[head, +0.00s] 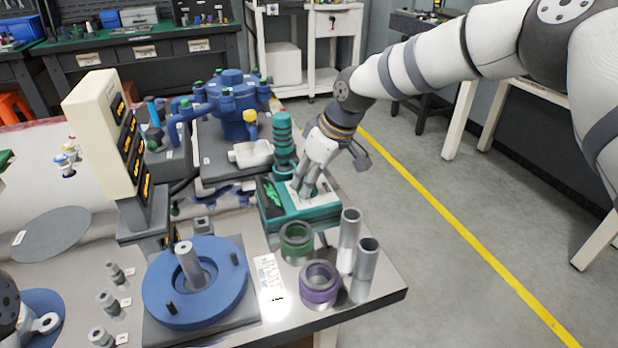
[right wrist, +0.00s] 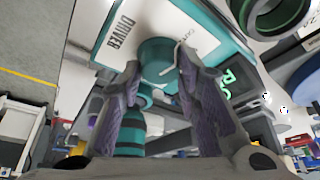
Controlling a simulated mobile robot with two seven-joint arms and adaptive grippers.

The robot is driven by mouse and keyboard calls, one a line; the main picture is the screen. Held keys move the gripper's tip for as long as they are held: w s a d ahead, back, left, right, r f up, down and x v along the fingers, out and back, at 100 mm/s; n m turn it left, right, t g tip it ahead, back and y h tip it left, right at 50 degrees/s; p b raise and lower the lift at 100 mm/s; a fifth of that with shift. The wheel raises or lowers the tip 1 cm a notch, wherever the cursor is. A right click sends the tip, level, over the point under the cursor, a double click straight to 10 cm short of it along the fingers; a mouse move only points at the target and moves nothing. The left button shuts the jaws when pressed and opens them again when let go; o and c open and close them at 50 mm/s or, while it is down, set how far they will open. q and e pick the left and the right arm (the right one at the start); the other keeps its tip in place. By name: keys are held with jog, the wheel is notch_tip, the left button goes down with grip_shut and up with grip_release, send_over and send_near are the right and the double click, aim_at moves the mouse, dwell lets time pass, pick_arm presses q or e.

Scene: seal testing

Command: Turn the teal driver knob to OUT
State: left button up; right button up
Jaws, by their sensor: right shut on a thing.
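The driver is a teal box with a pale top (head: 328,204) near the right edge of the table. The word DRIVER shows on its top in the right wrist view (right wrist: 128,27). A teal knob (right wrist: 158,58) stands on that top, between my right fingers. My right gripper (head: 303,192) reaches down onto the box from the upper right and is shut on the knob; its fingers also show in the right wrist view (right wrist: 160,75). In the head view the fingers hide the knob. I cannot read which mark the knob faces.
A ribbed teal column (head: 282,142) stands close behind the gripper. In front of the box are a green ring (head: 297,240), a purple ring (head: 319,283) and two grey tubes (head: 349,238). A blue round fixture (head: 215,280) and a display tower (head: 100,135) stand left. Floor right is clear.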

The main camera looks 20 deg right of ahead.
jog(key=shift+s+f, duration=0.1)
jog(key=shift+f, duration=0.05)
jog(key=o, duration=1.1)
jog(key=v, duration=1.2)
